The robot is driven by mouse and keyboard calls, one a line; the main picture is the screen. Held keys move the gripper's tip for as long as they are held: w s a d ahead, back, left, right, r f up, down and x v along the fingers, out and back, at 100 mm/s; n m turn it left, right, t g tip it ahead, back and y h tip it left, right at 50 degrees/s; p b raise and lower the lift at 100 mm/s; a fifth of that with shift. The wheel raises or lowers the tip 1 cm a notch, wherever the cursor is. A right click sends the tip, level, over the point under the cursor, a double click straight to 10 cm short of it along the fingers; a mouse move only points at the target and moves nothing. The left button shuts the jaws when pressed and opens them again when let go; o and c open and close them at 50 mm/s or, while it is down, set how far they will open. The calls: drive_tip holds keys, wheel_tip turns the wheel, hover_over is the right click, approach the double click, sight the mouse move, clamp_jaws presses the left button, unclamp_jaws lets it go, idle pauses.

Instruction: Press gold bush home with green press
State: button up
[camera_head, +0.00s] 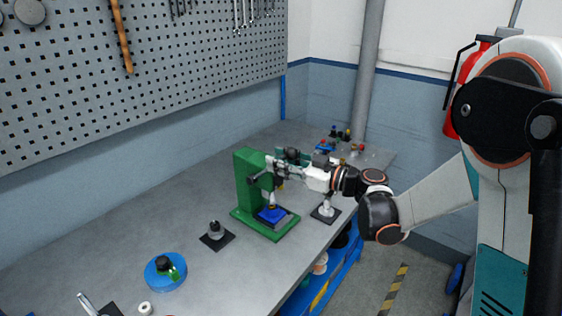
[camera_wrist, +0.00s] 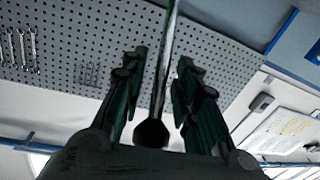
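The green press (camera_head: 244,185) stands on the grey bench in the head view. A blue block (camera_head: 271,215) sits on its base under the ram. My gripper (camera_head: 275,166) is at the upper part of the press. In the wrist view my gripper (camera_wrist: 158,78) is open. A metal lever (camera_wrist: 168,60) with a black knob (camera_wrist: 151,133) runs between its fingers, with gaps on both sides.
A black-topped piece (camera_head: 214,229) on a dark pad and a blue disc (camera_head: 160,284) with a green part stand nearer on the bench. A light post (camera_head: 327,209) on a dark pad stands right of the press. Several small coloured parts lie at the far end. The left bench is mostly clear.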

clamp_jaws()
wheel_tip(320, 180, down, 5)
drive_tip(key=s+d+t+y+b, duration=0.1)
drive_tip(key=y+b, duration=0.3)
drive_tip(key=b, duration=0.6)
drive_tip(key=shift+s+d+f+n+t+b, duration=0.2)
drive_tip(key=shift+s+d+n+t+b, duration=0.15)
drive_tip(key=shift+s+d, duration=0.35)
